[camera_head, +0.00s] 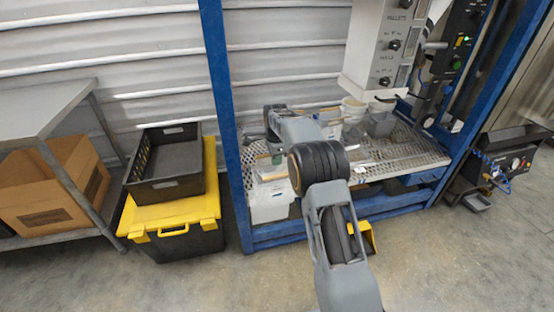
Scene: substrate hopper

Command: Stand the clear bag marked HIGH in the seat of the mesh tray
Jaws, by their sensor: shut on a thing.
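The mesh tray (405,155) is the perforated metal deck inside the blue frame, right of my arm. My arm reaches up from the bottom middle, and its wrist bends down over the left part of the deck. My gripper (272,140) shows only small and partly hidden at the end of the wrist. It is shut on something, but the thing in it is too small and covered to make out. I cannot pick out a clear bag or read the word HIGH anywhere. The seat in the tray is not clear to see either.
A white bucket (353,110) and a grey container (381,124) stand on the deck's back part. A white bin (269,207) is below my wrist. The blue post (222,110) stands left, the control box (385,45) above. The deck's front right looks clear.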

